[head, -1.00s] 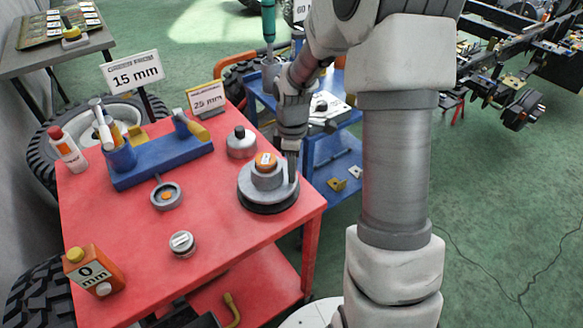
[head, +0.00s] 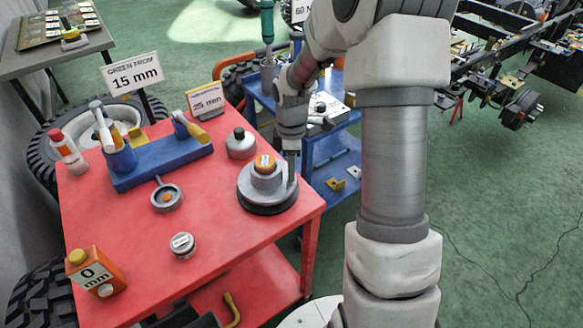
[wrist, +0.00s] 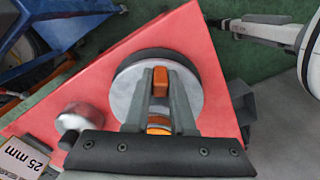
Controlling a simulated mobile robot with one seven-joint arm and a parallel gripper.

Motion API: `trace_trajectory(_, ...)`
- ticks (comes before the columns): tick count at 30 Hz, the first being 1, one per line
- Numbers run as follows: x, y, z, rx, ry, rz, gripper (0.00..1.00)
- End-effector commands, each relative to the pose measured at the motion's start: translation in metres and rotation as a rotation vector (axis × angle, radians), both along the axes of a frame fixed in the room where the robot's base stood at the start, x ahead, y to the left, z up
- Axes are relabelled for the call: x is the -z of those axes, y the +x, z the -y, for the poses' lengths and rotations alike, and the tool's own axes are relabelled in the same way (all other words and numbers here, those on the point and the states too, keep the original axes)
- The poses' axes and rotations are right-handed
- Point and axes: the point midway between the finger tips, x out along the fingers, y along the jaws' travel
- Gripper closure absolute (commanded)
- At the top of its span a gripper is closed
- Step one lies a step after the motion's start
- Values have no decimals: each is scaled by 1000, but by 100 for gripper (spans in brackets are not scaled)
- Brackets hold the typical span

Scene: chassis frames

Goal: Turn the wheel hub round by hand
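The wheel hub (head: 263,190) is a grey stepped disc on a dark base, near the right corner of the red table, with an orange cap (head: 265,163) on top. My gripper (head: 291,178) points down at the hub's right side. In the wrist view, the hub's pale round face (wrist: 190,98) lies beneath my gripper (wrist: 161,84). Its two fingers stand on either side of a small orange-brown block (wrist: 160,80). I cannot tell whether they press on it. The orange cap shows partly between the fingers, closer to the palm.
A blue cart (head: 325,165) stands close behind the table.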

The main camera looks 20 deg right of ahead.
Motion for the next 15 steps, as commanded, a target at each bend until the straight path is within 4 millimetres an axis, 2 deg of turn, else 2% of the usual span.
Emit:
trace_trajectory(1, -1, 1, 0, 0, 0, 2, 69)
trace_trajectory(4, 0, 1, 0, 0, 0, 2, 51)
trace_trajectory(5, 0, 0, 0, 0, 1, 1, 48)
trace_trajectory(15, -4, 0, 0, 1, 0, 1, 48)
